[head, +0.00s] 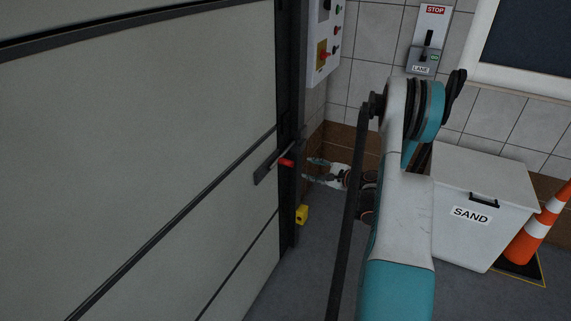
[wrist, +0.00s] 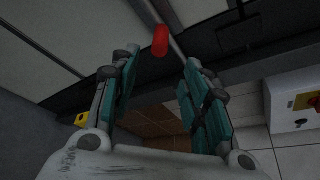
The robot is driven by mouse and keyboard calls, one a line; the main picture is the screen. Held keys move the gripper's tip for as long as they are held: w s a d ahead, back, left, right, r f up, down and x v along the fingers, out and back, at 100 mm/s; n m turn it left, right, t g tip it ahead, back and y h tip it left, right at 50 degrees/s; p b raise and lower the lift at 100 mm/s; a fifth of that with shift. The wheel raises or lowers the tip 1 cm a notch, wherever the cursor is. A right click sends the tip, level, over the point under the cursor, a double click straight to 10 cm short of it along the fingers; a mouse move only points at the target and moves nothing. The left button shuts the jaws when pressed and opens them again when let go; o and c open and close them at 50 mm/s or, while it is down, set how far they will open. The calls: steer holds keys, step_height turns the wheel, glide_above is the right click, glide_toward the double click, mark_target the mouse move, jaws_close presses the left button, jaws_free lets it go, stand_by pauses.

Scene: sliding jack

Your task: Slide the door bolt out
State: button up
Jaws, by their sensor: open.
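The door bolt is a metal rod with a red handle (head: 286,162), at the right edge of the large grey door (head: 150,130). A dark mounting plate (head: 265,169) lies on the door behind it. My gripper (head: 313,170) is open, just right of the red handle and apart from it. In the wrist view the red handle (wrist: 160,41) shows ahead, between and beyond the two fingertips of my gripper (wrist: 160,62). The metal rod (wrist: 168,22) runs past it at a slant. Nothing is between the fingers. The rod's far end is hard to make out.
A dark door post (head: 289,220) stands beside the handle, with a yellow block (head: 302,214) low on it. A control box (head: 325,40) hangs above. A white SAND bin (head: 485,195) and a striped cone (head: 541,230) stand at right.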

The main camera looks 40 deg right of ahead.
mark_target(292, 164)
steer(key=b+x, duration=0.4)
steer(key=x, duration=0.9)
steer(key=shift+w+f, duration=0.1)
steer(key=shift+w, duration=0.15)
steer(key=shift+c, duration=0.4)
jaws_close()
